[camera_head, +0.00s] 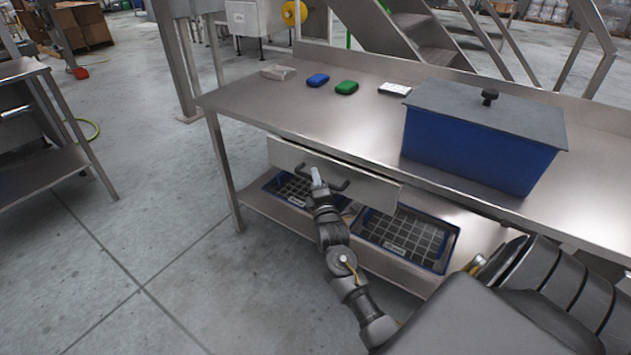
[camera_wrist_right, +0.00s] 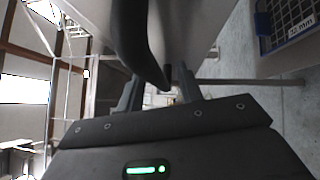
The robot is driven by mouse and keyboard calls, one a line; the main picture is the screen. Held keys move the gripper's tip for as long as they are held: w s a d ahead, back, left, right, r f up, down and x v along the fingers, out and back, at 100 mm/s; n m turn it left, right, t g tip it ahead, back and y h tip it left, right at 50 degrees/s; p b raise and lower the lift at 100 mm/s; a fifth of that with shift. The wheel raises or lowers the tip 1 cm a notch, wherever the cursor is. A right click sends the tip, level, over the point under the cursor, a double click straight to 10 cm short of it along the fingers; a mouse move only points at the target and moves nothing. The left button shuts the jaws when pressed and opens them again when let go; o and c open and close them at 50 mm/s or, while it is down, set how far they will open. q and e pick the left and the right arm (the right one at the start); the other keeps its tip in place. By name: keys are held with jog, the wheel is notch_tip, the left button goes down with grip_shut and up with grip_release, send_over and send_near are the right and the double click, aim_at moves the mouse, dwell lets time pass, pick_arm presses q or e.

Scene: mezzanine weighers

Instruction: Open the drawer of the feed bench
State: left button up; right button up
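The feed bench (camera_head: 255,110) is a steel table with a raised back edge. Its drawer (camera_head: 375,188) has a pale metal front under the left part of the top; it looks shut or nearly shut. A dark bar handle (camera_head: 341,186) crosses the drawer front. My right gripper (camera_head: 318,177) is at the handle. In the right wrist view, the dark handle (camera_wrist_right: 138,45) comes down between the two fingers of the right gripper (camera_wrist_right: 160,92), with gaps seeming to show beside it. My left gripper is out of view.
A blue bin with a grey lid (camera_head: 475,150) stands on the bench. A blue item (camera_head: 318,80), a green item (camera_head: 346,87) and a white-topped item (camera_head: 394,89) lie at the back. Blue crates (camera_head: 447,250) sit on the lower shelf.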

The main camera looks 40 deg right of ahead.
jog(key=shift+w+d, duration=0.2)
jog(key=shift+w, duration=0.15)
jog(key=shift+c, duration=0.4)
grip_shut()
jog(key=shift+a, duration=0.1)
